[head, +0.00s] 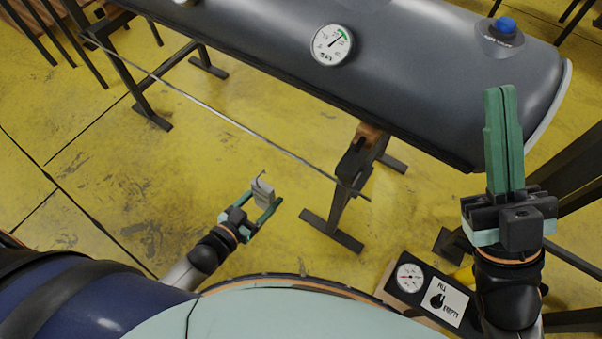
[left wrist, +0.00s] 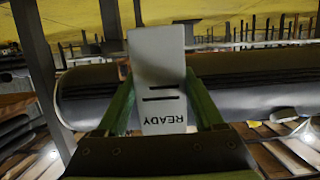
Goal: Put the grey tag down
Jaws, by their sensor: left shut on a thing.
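The grey tag (head: 264,190) is a small pale plate with a thin hook or wire loop at its top. My left gripper (head: 266,200) is shut on it, with its green fingers on either side. The tag hangs in the air over the floor, in front of the boat tube. In the left wrist view the tag (left wrist: 158,70) stands between the fingers of my left gripper (left wrist: 164,100); it bears the word READY and two dark slots. My right gripper (head: 504,92) has its green fingers together, with nothing visible between them, and points up near the tube's right end.
A dark grey inflatable tube (head: 420,70) lies on trestles (head: 340,200). It carries a round gauge (head: 332,44) and a blue-capped valve (head: 505,25). A thin rail (head: 230,122) runs in front. Yellow floor is open at left.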

